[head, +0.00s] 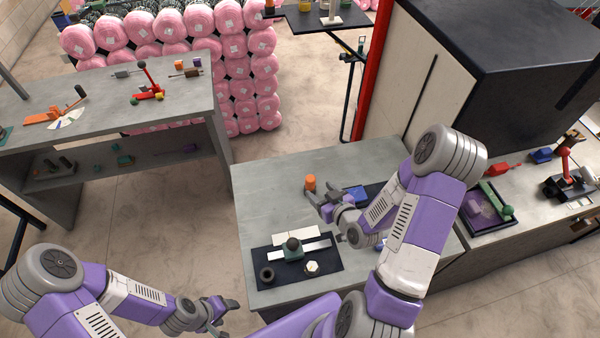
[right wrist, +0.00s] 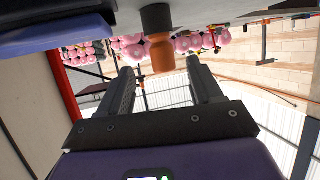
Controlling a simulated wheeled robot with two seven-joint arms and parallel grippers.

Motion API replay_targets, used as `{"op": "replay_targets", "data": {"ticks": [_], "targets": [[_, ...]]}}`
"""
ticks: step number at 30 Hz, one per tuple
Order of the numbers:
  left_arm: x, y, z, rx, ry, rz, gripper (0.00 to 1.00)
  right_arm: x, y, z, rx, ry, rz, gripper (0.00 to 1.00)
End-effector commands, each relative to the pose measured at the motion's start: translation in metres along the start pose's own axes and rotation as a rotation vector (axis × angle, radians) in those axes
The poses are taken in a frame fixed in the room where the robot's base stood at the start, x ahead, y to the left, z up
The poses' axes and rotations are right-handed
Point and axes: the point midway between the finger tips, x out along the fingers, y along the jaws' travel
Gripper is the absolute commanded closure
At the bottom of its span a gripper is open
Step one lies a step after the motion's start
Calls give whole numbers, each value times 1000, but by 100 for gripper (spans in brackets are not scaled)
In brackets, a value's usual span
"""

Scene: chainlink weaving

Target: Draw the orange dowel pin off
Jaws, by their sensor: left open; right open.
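The orange dowel pin (head: 310,182) stands upright on the grey worktable, its lower part in a short dark grey holder that shows in the right wrist view (right wrist: 156,18). My right gripper (head: 317,204) is open and level, its fingers pointing at the pin. In the right wrist view, which is upside down, the orange pin (right wrist: 161,54) appears in line with the gap between the two fingers (right wrist: 160,72); contact cannot be made out. My left gripper (head: 224,312) is open and empty, low at the left, off the worktable's front edge.
A dark mat (head: 325,273) with a knobbed fixture (head: 293,248), a black ring (head: 267,274) and a white nut (head: 312,267) lies at the table's front. A blue block (head: 355,193) sits behind my right gripper. The worktable's left part (head: 262,205) is clear.

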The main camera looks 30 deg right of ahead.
Motion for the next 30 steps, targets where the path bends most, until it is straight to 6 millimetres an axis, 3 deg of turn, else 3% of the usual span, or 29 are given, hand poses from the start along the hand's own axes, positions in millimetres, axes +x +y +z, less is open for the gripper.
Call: {"op": "replay_targets", "data": {"ticks": [11,24,30], "targets": [[28,-11,-1,-1,-1,0,37,23,0,2,-1,2,0,35],[17,-6,-1,0,0,0,37,71,-4,-3,0,0,-2,35],[17,-7,-1,0,0,0,37,75,-3,-2,0,-1,-1,35]]}}
